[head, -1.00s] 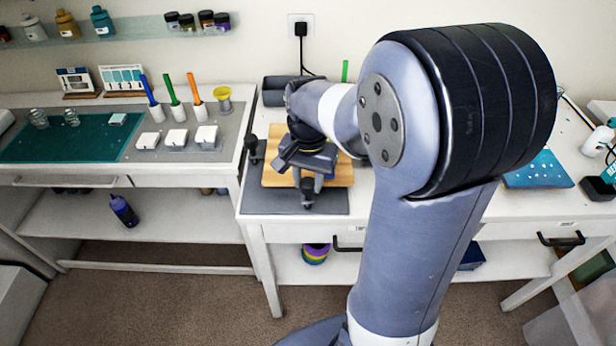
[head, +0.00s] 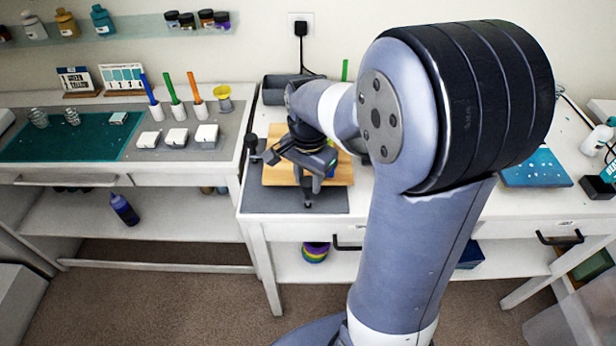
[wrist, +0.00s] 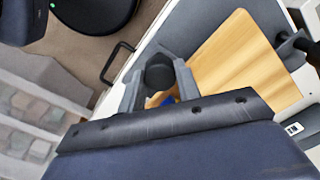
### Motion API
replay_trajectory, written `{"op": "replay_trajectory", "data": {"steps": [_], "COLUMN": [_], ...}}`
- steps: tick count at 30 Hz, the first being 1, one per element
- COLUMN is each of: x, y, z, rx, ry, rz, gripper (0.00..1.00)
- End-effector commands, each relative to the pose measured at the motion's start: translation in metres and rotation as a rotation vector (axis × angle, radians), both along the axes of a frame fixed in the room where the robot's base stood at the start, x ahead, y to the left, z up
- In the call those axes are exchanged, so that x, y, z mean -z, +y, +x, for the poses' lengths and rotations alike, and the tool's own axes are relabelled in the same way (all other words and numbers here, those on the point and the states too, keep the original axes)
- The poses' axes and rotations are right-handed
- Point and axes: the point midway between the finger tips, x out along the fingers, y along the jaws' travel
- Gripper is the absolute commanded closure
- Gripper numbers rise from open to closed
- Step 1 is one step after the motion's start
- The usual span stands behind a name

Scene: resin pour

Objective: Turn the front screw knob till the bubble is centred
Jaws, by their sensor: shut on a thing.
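The wooden levelling board (head: 277,174) lies on a grey mat on the right-hand table, and its pale grain also fills much of the upper right in the wrist view (wrist: 237,62). My gripper (head: 308,190) is at the board's front edge, pointing down. In the wrist view its two fingers (wrist: 158,82) are shut on the dark round front screw knob (wrist: 159,74), one on each side. The bubble cannot be made out in either view. My wrist and gripper cover part of the board.
Another dark screw knob (head: 254,146) stands at the board's left side. The grey mat (head: 270,199) is bare in front. A drawer handle (wrist: 115,62) shows below the table edge.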

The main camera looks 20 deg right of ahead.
Motion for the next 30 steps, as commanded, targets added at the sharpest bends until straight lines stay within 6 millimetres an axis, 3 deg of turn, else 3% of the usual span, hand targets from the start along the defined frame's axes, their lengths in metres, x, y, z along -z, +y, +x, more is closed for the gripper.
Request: {"op": "replay_trajectory", "data": {"steps": [2, 3, 10, 20, 30], "x": [0.003, 0.004, 0.002, -0.004, -0.067], "y": [0.0, 0.0, 0.0, 0.0, 0.0], "z": [-0.002, -0.003, -0.002, 0.0, -0.001], "rx": [0.0, 0.0, -0.001, -0.001, -0.001], "ry": [0.01, 0.01, 0.006, 0.002, -0.001], "rz": [0.0, 0.0, 0.0, 0.0, -0.001], "gripper": [0.91, 0.66, 0.47, 0.46, 0.46]}}
